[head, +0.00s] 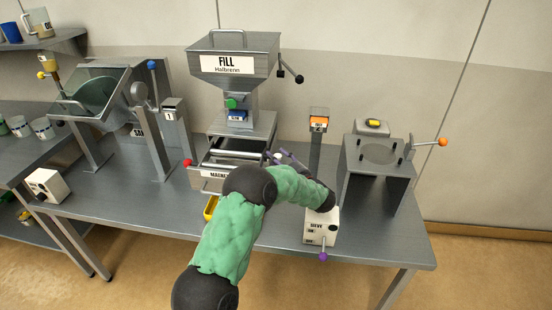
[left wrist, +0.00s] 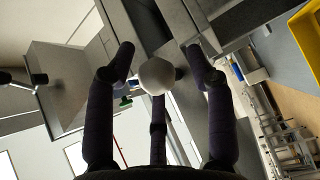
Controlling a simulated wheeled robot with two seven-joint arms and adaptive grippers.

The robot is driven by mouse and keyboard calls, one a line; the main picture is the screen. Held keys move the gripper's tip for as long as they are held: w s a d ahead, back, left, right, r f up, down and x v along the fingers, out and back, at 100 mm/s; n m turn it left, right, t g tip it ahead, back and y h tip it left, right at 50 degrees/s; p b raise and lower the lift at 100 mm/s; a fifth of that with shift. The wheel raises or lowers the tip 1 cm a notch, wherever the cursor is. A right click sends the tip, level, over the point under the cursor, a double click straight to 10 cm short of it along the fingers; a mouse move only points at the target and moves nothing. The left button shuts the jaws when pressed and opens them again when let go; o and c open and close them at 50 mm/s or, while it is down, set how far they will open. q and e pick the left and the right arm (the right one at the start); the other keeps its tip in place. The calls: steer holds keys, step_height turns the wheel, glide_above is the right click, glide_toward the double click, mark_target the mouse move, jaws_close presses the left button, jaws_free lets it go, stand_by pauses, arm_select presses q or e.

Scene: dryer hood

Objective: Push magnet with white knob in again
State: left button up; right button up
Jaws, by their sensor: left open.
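The magnet drawer (head: 214,174) sits under the fill hopper and stands out toward the front, with pale bars (head: 232,154) showing inside it. A round white knob (left wrist: 157,74) shows in the left wrist view, between the spread fingers of my left gripper (left wrist: 158,58). In the head view my left gripper (head: 286,158) is at the drawer's right side, open, with its fingers pointing left. I cannot tell whether any finger touches the knob. My arm hides part of the drawer's front right. My right gripper is not in view.
A red knob (head: 187,162) is at the drawer's left. The fill hopper (head: 232,62) rises behind. A white switch box (head: 321,226) with a purple lever stands close to my arm. A steel stand (head: 376,170) is at the right. A yellow tray (head: 210,207) lies in front.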

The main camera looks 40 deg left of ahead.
arm_select(q)
steer(key=v, duration=1.1)
